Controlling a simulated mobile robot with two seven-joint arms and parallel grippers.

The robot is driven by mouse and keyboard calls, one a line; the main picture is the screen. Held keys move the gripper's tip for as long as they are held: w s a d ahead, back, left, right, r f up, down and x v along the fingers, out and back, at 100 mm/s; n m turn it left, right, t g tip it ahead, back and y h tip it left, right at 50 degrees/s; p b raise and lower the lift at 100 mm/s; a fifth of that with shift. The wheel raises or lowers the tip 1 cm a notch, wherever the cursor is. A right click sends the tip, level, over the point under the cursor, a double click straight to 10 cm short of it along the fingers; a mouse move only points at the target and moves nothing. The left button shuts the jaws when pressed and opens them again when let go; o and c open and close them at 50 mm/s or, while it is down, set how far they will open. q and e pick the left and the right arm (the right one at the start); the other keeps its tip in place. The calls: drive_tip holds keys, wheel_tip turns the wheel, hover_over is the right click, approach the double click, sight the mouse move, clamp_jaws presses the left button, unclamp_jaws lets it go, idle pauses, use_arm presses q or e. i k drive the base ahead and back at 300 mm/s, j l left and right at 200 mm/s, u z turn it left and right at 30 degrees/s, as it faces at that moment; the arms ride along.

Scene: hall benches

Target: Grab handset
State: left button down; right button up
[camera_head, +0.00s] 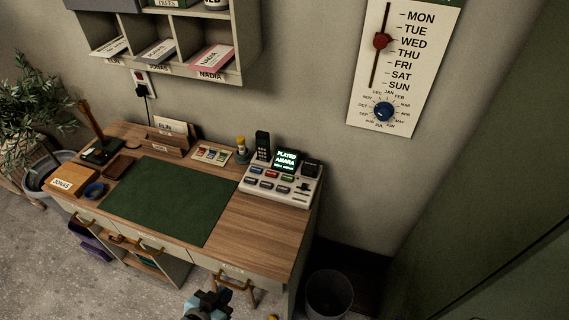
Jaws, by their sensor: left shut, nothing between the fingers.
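The black handset (262,146) stands upright at the back left of the grey phone console (280,186) on the wooden desk (262,227). The console has several coloured buttons and a lit screen (287,161) reading "PLAYED AMARA". My left gripper (207,303) shows at the bottom edge, in front of the desk's front side, well short of the handset. It is shut and empty. My right gripper is not in view.
A green mat (165,200) covers the desk's middle. A small yellow-topped item (242,148) stands left of the handset, near a letter holder (170,143). Drawer handles (232,282) stick out in front. A bin (329,295) stands right of the desk. The desk's front right is clear.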

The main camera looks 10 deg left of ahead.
sight(262, 138)
drive_tip(key=i+j, duration=0.1)
drive_tip(key=j, duration=0.35)
drive_tip(key=i+j+u, duration=0.1)
drive_tip(key=j, duration=0.35)
drive_tip(key=i+j, duration=0.1)
drive_tip(key=j, duration=0.35)
drive_tip(key=i+j+u, duration=0.1)
drive_tip(key=j, duration=0.3)
drive_tip(key=i+j, duration=0.1)
drive_tip(key=j, duration=0.35)
drive_tip(key=i+j, duration=0.15)
drive_tip(key=j, duration=0.3)
drive_tip(key=i+j+u, duration=0.1)
drive_tip(key=j, duration=0.3)
